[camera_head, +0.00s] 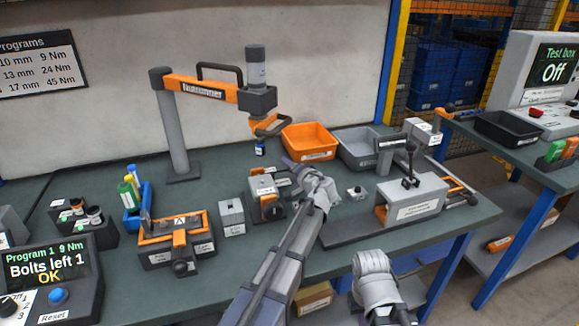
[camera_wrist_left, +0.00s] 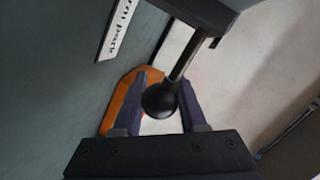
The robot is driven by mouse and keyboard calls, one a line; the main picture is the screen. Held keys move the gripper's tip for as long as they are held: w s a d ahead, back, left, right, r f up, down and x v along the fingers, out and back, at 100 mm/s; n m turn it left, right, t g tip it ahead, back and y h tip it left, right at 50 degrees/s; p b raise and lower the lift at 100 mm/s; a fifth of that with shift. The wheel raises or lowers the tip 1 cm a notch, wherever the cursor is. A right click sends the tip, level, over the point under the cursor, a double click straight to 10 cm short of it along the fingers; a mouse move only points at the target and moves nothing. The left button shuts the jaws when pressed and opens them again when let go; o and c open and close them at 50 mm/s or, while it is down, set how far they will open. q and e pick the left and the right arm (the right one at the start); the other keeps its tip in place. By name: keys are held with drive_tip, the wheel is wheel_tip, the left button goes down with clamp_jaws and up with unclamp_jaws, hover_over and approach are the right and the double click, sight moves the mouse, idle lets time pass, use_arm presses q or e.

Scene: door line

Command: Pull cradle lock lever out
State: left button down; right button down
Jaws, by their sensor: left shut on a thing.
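In the left wrist view, a black ball knob on a thin metal rod, which I take to be the cradle lock lever (camera_wrist_left: 160,99), sits between the two dark blue fingers of my left gripper (camera_wrist_left: 164,105). The gripper is shut on it. In the head view my left gripper (camera_head: 292,166) reaches over the back of a small grey block with orange parts (camera_head: 263,187), which appears to be the cradle. My wrist hides part of this block, and I cannot make out the lever there. My right arm shows at the bottom right, but its fingers do not.
An orange bin (camera_head: 310,142) and a grey bin (camera_head: 356,150) stand behind. A grey fixture with a black lever (camera_head: 412,192) is to the right. A small grey box (camera_head: 231,217) and an orange-black fixture (camera_head: 176,240) are to the left. An orange tool arm (camera_head: 203,87) hangs above.

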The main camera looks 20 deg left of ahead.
use_arm(q)
drive_tip(key=shift+w+d, duration=0.45)
drive_tip(key=shift+d, duration=0.2)
drive_tip(key=shift+w+d, duration=0.4)
drive_tip(key=shift+d, duration=0.2)
drive_tip(key=shift+s, duration=0.1)
drive_tip(key=shift+c, duration=2.2)
unclamp_jaws()
drive_tip(key=p+v, duration=0.1)
drive_tip(key=v, duration=0.6)
drive_tip(key=shift+s+d+r+p, duration=0.1)
drive_tip(key=shift+s+d+p, duration=0.15)
drive_tip(key=shift+p, duration=0.1)
